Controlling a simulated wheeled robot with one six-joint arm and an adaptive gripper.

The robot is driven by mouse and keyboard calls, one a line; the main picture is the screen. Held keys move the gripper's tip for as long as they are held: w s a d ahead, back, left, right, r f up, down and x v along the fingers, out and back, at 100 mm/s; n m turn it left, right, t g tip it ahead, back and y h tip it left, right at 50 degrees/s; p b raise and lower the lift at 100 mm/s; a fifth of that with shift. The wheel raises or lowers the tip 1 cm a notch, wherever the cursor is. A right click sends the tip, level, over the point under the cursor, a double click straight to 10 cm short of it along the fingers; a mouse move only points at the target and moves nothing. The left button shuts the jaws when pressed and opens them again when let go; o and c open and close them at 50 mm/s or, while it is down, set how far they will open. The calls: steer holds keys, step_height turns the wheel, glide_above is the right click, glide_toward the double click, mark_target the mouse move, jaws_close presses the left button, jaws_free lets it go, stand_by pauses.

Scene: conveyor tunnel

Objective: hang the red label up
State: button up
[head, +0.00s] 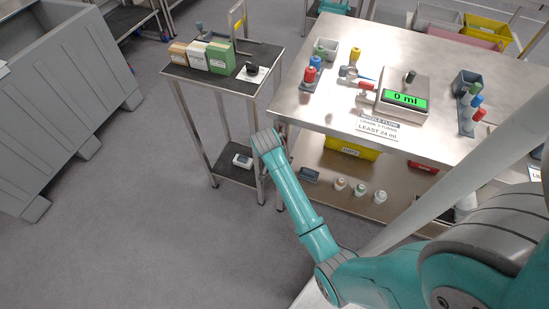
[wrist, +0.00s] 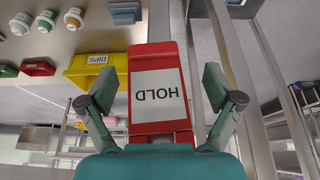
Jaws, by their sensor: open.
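The red label (wrist: 152,60) shows in the wrist view with a white panel that reads HOLD, upside down in the picture. My gripper (wrist: 158,84) is open, with one finger to each side of the label and visible gaps on both sides. I cannot tell whether the label is held by anything behind it. In the head view my wrist (head: 268,141) is beside the steel table's left side. My arm hides most of the label and the fingers there.
The steel table (head: 340,110) carries a scale (head: 403,100) reading 0 ml and several bottles. Under it are a yellow DIPS bin (wrist: 85,67) and small bottles. A black-topped cart (head: 222,75) with boxes stands close left of my wrist. Open floor lies in front.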

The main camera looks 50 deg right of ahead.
steer(key=v, duration=0.8)
stand_by(0.4)
steer(key=shift+f, duration=0.1)
stand_by(0.4)
steer(key=s+a+f+n+t+y, duration=0.1)
steer(key=s+a+f+n+t, duration=0.25)
steer(key=s+a, duration=0.4)
steer(key=s+a+f+n+t, duration=0.2)
steer(key=s+a+n+t, duration=0.2)
steer(key=s+a, duration=0.35)
steer(key=s+a+r+n+t+y, duration=0.1)
steer(key=s+a+r+n+t, duration=0.2)
steer(key=s+r, duration=0.5)
steer(key=s+a+r+n+t+y, duration=0.2)
steer(key=s+a+r+n+t, duration=0.1)
steer(key=s+r, duration=0.6)
step_height(320, 180, up, 2)
steer(key=shift+s+a+r, duration=0.1)
steer(key=shift+s+a, duration=0.1)
steer(key=shift+a, duration=0.4)
